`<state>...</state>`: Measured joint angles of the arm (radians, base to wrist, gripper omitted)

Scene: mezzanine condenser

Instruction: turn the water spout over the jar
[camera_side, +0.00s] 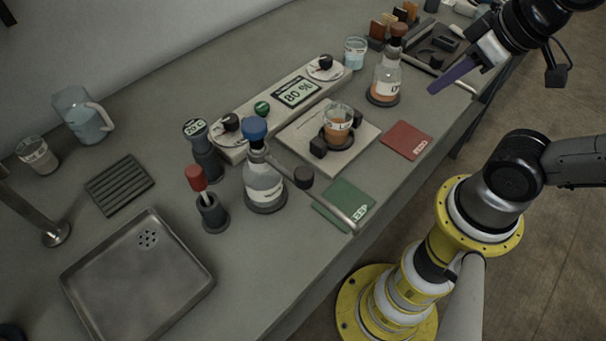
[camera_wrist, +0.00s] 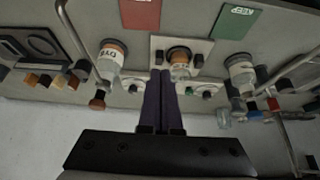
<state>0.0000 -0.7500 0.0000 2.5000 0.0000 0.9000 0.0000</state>
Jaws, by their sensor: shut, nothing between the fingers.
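The water spout (camera_side: 330,203) is a thin metal tube reaching from the blue-capped bottle (camera_side: 264,185) toward the table's front edge, across the green card, with a dark knob (camera_side: 304,177) on it. Its free end is well apart from the jar. In the wrist view the spout (camera_wrist: 300,62) shows at the right. The jar (camera_side: 338,121), a small glass with orange liquid, stands on a pale plate (camera_side: 300,140); it also shows in the wrist view (camera_wrist: 180,70). My gripper (camera_side: 433,90) has purple fingers, shut and empty, in the air right of the orange-filled bottle. They also show in the wrist view (camera_wrist: 161,72).
The orange-filled bottle (camera_side: 385,82) has another metal tube (camera_wrist: 78,42) beside it in the wrist view. Red card (camera_side: 407,139) and green card (camera_side: 345,203) lie near the front edge. A display panel (camera_side: 297,92) with knobs runs behind the plate. A metal tray (camera_side: 140,275) stands left.

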